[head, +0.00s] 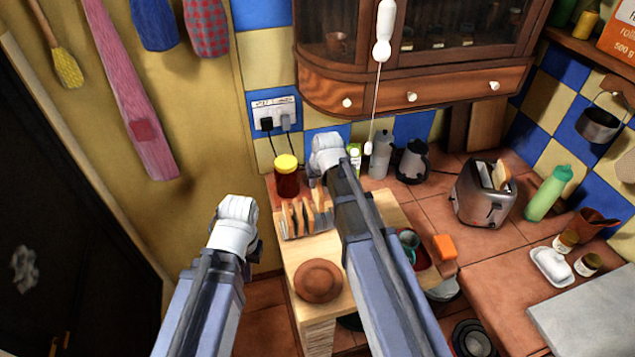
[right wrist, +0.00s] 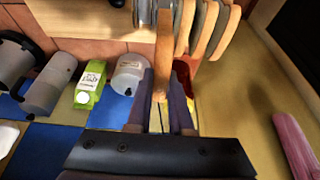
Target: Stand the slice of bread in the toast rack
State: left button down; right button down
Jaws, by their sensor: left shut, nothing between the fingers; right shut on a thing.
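The toast rack (head: 290,236) stands on the wooden worktop, with several tan bread slices (head: 286,217) upright between its grey dividers. It also shows at the top of the right wrist view (right wrist: 207,28). My right gripper (right wrist: 160,98) is shut on a slice of bread (right wrist: 163,50), seen edge-on and upright between two dividers. In the head view this slice (head: 319,197) is at the rack's right end, below my right gripper (head: 316,180). I cannot tell if its lower edge touches the rack. My left gripper (head: 257,250) is shut and empty, left of the worktop; its fingertips are mostly hidden.
A yellow-lidded red jar (head: 287,178) stands close behind the rack. A brown plate (head: 318,281) lies in front of it. A cord handle (head: 382,50) hangs above.

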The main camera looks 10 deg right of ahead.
aim_at(321, 191)
jog(key=shift+f+b, duration=4.1)
jog(key=shift+f, duration=0.3)
jog(key=c, duration=0.7)
grip_release()
jog(key=shift+c, duration=0.2)
jog(key=shift+r, duration=0.15)
jog(key=p+v, duration=0.7)
jog(key=shift+s+r, duration=0.2)
jog(key=shift+r, duration=0.1)
jog(key=shift+f, duration=0.1)
